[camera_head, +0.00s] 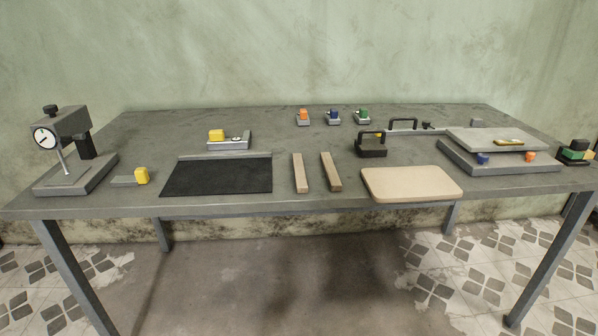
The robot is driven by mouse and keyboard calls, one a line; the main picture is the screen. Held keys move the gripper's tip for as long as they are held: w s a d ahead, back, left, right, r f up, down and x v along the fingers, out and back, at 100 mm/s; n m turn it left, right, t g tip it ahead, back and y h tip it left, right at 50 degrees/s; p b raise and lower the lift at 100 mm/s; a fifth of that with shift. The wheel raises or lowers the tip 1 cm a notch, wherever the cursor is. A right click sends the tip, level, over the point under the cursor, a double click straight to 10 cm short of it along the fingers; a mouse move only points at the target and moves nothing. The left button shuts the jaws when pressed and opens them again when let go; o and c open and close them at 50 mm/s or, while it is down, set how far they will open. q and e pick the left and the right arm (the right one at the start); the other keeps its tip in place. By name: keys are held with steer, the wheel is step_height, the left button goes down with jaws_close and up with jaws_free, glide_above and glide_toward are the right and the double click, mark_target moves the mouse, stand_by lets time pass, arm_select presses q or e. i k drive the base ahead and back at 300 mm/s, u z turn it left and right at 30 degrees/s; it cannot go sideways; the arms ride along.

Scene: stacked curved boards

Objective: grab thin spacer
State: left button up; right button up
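No piece is marked as the thin spacer, and I cannot tell which one it is. Small grey pieces with an orange top (303,115), a blue top (333,116) and a green top (362,115) stand in a row at the back middle of the table. A thin flat grey piece with a yellow block (141,176) at its end lies at the left front. Two narrow wooden strips (300,173) (331,171) lie side by side at the front middle. Neither of my grippers is in view.
A dial gauge stand (75,155) is at the left end of the grey table (280,134). Stacked grey boards (498,139) with blue and orange blocks stand right.

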mark_target(301, 181)
steer(key=z, duration=0.05)
steer(key=k, duration=0.45)
steer(key=u, duration=0.65)
steer(key=i, duration=1.35)
steer(key=z, duration=0.15)
